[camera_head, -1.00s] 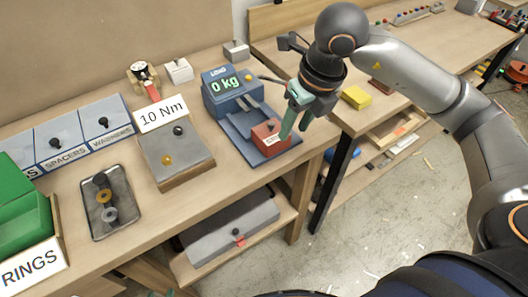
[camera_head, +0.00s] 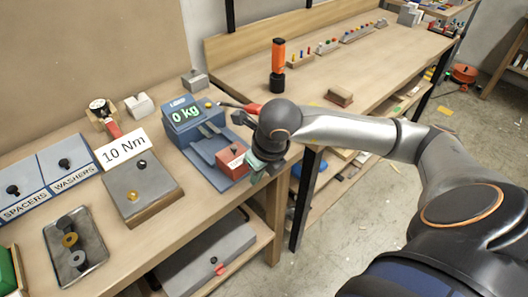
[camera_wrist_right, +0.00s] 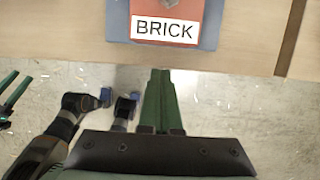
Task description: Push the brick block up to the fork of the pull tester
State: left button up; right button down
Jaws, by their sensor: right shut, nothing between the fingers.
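The red brick block (camera_head: 232,158), with a white label, sits on the blue base plate of the pull tester (camera_head: 197,153). Its label reads BRICK in the right wrist view (camera_wrist_right: 165,30). The grey two-pronged fork (camera_head: 210,130) lies behind it, below the "0 kg" display; whether they touch I cannot tell. My right gripper (camera_head: 256,184) is in front of the bench edge, right of the brick. Its green fingers (camera_wrist_right: 158,78) are shut and empty, pointing at the brick, with a gap between. Green strips at the wrist view's left edge may be my left gripper.
The 10 Nm fixture (camera_head: 140,185) stands left of the tester, and a grey block (camera_head: 195,82) stands behind it. A second bench with an orange-handled tool (camera_head: 278,62) is at the right. Floor is open in front of the bench.

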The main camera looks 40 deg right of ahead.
aim_at(235, 157)
pick_arm(q)
jog(key=shift+s+r, duration=0.1)
jog(key=shift+r, duration=0.3)
pick_arm(e)
jog(key=shift+w+a, duration=0.15)
jog(key=shift+w, duration=1.15)
